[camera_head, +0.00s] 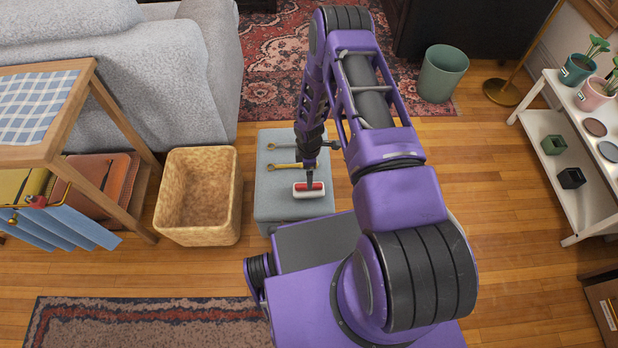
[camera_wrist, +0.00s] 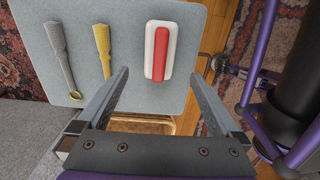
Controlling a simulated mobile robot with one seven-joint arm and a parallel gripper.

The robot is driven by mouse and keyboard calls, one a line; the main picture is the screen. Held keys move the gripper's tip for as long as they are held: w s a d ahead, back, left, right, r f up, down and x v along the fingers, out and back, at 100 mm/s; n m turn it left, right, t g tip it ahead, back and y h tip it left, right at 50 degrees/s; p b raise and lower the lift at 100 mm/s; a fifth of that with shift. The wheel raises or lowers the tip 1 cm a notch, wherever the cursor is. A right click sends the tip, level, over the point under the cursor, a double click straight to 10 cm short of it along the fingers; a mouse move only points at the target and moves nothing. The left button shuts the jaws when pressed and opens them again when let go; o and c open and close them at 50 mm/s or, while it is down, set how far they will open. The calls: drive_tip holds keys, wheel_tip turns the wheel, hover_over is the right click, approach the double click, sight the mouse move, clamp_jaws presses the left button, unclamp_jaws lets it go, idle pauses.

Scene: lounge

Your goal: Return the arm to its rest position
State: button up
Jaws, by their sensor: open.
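My purple arm is stretched out over a blue-grey padded stool (camera_head: 265,205), with its end pointing down. My gripper (camera_wrist: 160,76) is open in the wrist view, its two fingers apart with nothing between them. In the head view my gripper (camera_head: 309,178) appears just above a red and white block-like object (camera_head: 308,193). This object (camera_wrist: 158,50) lies flat on the stool top in the wrist view, ahead of the fingertips. I cannot tell the exact height of the fingers above it.
A yellow tool (camera_wrist: 103,45) and a grey tool with a brass end (camera_wrist: 60,50) lie on the stool. A wicker basket (camera_head: 200,238) stands left of it, beside a wooden side table (camera_head: 85,85). A green bin (camera_head: 443,72) and white shelf (camera_head: 560,165) are right.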

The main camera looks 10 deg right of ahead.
wheel_tip(320, 180, up, 2)
drive_tip(key=shift+r, duration=0.15)
idle(0.5)
